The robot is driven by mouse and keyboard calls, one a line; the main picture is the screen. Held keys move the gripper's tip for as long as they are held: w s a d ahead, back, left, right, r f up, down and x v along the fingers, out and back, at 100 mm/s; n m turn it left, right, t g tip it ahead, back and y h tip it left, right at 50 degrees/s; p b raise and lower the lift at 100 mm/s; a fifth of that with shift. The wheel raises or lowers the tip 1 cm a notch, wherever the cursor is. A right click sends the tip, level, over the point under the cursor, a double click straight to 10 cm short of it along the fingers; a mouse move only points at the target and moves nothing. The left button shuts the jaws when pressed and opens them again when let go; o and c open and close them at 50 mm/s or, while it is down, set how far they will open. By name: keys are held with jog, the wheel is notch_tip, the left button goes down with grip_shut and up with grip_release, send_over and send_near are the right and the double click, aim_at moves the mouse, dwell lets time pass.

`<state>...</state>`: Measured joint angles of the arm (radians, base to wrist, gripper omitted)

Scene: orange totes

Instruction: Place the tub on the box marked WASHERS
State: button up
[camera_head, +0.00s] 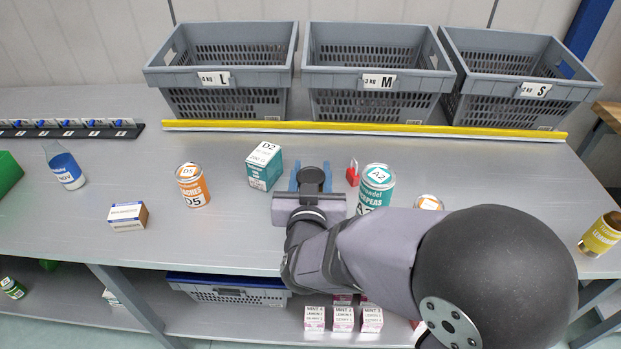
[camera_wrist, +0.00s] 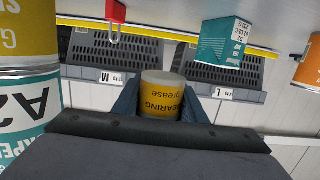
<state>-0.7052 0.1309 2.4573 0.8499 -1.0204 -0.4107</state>
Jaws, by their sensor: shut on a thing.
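The tub (camera_wrist: 160,95) is yellow and marked BEARING grease. It sits between the two blue fingers of my gripper (camera_wrist: 160,100), which is shut on it. The wrist view shows it upside down. In the head view the dark round top of the tub (camera_head: 311,175) shows between the fingers, over the middle of the bench. I cannot tell its height above the bench. A small white and blue box (camera_head: 128,216) lies on the bench at the left, well apart from my gripper. Its label is too small to read surely, but it looks like WASHERS.
A teal D2 box (camera_head: 264,166) and an orange D5 can (camera_head: 192,185) stand between my gripper and the small box. A blue-labelled bottle (camera_head: 64,167) is further left. A red padlock (camera_head: 352,172) and teal A2 can (camera_head: 375,185) are to the right. Grey crates (camera_head: 222,55) line the back.

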jog(key=shift+r, duration=0.1)
jog(key=w+a+r+n+y, duration=0.1)
jog(key=w+a+y, duration=0.1)
jog(key=a, duration=0.7)
notch_tip(320, 180, up, 4)
jog(key=n+g+y+p, duration=0.2)
jog(key=n+y+p, duration=0.1)
jog(key=n+y, duration=0.25)
send_over(129, 217)
jog(key=w, duration=0.5)
jog(key=shift+y, duration=0.45)
jog(key=shift+a+f, duration=0.15)
jog(key=shift+f, duration=1.55)
jog(key=shift+a+f, duration=0.15)
jog(key=shift+f, duration=1.55)
jog(key=shift+a+f, duration=0.15)
jog(key=shift+f, duration=1.55)
jog(key=shift+f, duration=0.15)
jog(key=o, duration=1.1)
